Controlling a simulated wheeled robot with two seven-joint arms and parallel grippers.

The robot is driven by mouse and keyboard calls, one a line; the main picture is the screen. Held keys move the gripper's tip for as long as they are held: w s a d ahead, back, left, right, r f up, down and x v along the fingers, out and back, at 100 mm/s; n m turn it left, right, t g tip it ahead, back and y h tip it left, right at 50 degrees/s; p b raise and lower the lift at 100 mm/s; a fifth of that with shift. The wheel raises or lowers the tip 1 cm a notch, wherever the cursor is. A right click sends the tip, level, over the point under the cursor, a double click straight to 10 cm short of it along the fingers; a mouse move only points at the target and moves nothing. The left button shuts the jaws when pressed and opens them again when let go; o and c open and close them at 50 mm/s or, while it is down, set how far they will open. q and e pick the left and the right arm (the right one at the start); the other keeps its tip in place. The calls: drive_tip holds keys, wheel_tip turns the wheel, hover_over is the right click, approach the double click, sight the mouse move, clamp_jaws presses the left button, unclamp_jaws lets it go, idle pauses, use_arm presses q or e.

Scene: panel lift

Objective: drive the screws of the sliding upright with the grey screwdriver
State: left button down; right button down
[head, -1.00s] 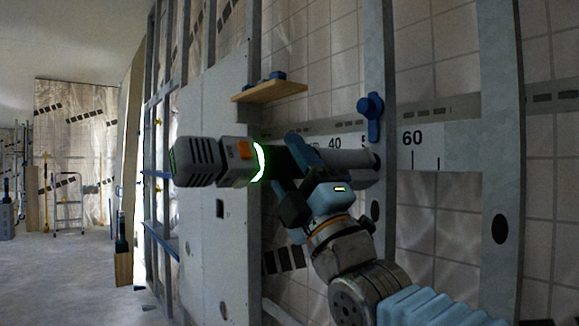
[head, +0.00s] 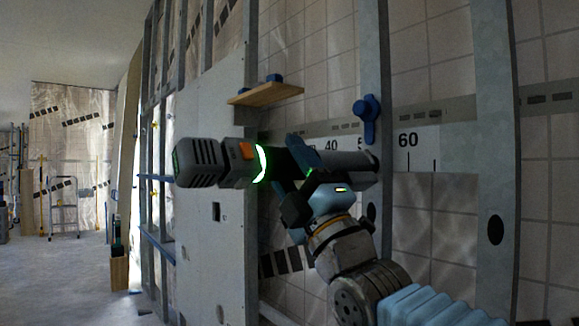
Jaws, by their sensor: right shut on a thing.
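The grey screwdriver (head: 208,162) is a thick power tool with an orange button and a lit green ring. My right gripper (head: 300,165) is shut around its dark body and holds it level. The tool's grey nose (head: 345,167) points right, and its tip is at or close to the metal upright with the blue clamp knob (head: 369,112). I cannot tell whether the tip touches. This upright (head: 373,60) stands at the printed scale (head: 418,143), just left of the 60 mark. No screw heads can be made out. My left gripper is not in view.
A grey board (head: 205,110) covers the studs left of the tool. A small wooden shelf (head: 265,94) with blue pieces juts out above. Another upright (head: 495,150) stands at the right. A stepladder (head: 64,205) and open floor (head: 70,270) lie far left.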

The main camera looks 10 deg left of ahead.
sight(278, 174)
drive_tip(key=shift+w+d+r, duration=0.15)
drive_tip(key=shift+w+d, duration=0.35)
drive_tip(key=shift+d, duration=0.05)
idle(2.3)
drive_tip(key=shift+s+a+b, duration=0.55)
drive_tip(key=shift+s+b, duration=0.1)
drive_tip(key=shift+b, duration=0.05)
drive_tip(key=shift+s+a+b, duration=0.65)
drive_tip(key=shift+s+a, duration=0.3)
drive_tip(key=shift+s, duration=0.25)
